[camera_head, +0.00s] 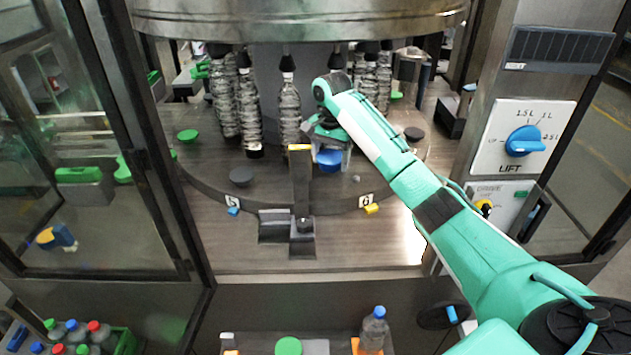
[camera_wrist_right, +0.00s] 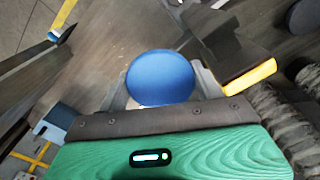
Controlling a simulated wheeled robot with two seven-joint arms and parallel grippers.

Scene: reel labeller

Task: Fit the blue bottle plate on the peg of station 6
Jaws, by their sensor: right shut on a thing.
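The blue bottle plate (camera_head: 328,159) is a round disc held in my right gripper (camera_head: 332,150), low over the turntable between the central block and the 6 label. In the right wrist view the plate (camera_wrist_right: 160,77) sits between the two grey fingers, its round face toward the camera. The yellow-edged label 6 (camera_head: 366,201) is on the table rim. A small pale stub (camera_head: 356,179), possibly the station 6 peg, stands just behind it, right of and nearer than the plate. The plate looks apart from it. My left gripper is not in view.
A dark upright block (camera_head: 300,185) with a yellow top stands just left of my gripper. Clear bottles (camera_head: 289,105) hang behind it. A grey disc (camera_head: 241,176) lies by label 5 (camera_head: 233,200), and a dark disc (camera_head: 414,134) lies right of my arm.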

